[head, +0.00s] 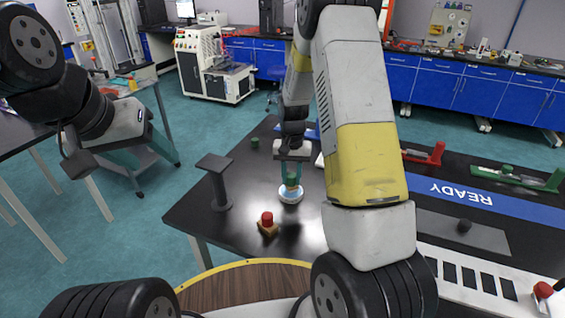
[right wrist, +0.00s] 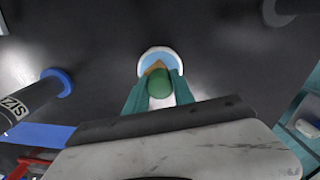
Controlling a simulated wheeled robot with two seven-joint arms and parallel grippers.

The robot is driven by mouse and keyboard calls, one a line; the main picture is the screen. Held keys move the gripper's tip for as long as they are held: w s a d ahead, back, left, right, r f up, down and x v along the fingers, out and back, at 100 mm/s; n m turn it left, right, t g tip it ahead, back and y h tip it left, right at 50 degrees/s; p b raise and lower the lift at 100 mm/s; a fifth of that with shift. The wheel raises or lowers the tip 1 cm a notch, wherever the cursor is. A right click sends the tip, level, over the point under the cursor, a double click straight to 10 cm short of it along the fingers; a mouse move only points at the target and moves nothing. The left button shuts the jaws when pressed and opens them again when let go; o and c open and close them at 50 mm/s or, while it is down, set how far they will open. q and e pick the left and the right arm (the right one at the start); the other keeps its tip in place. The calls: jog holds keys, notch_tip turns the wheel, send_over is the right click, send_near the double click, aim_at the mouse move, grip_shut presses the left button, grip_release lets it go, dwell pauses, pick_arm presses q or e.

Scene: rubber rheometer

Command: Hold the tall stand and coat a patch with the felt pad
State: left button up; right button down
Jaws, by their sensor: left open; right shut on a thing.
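The tall stand (head: 218,184), dark grey with a flat top plate, is upright near the table's left edge. My right gripper (head: 292,172) is shut on the green-knobbed felt pad (head: 291,179), over a white dish with a pale blue inside (head: 290,195). The right wrist view shows the green knob (right wrist: 160,82) between the teal fingers, with a brownish edge beyond it over the dish (right wrist: 147,58). I cannot tell whether the pad touches the dish. My left gripper (head: 145,157) is open and empty, left of the black table and apart from the stand.
A red-knobbed wooden block (head: 267,226) sits in front of the dish. A green knob (head: 254,143) stands behind it. A blue-ringed cylinder (right wrist: 58,82) is left in the right wrist view. Red (head: 425,155) and green (head: 520,178) clamps lie at right. Tabletop around the stand is clear.

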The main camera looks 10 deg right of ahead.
aim_at(291, 175)
jog(key=shift+f, duration=0.55)
dwell(1.8)
jog(key=shift+r, duration=0.1)
jog(key=shift+r, duration=3.45)
jog(key=s+f+n, duration=0.2)
jog(key=s+f, duration=0.1)
jog(key=s+a+f+n, duration=0.1)
jog(key=s, duration=0.1)
jog(key=shift+f, duration=0.25)
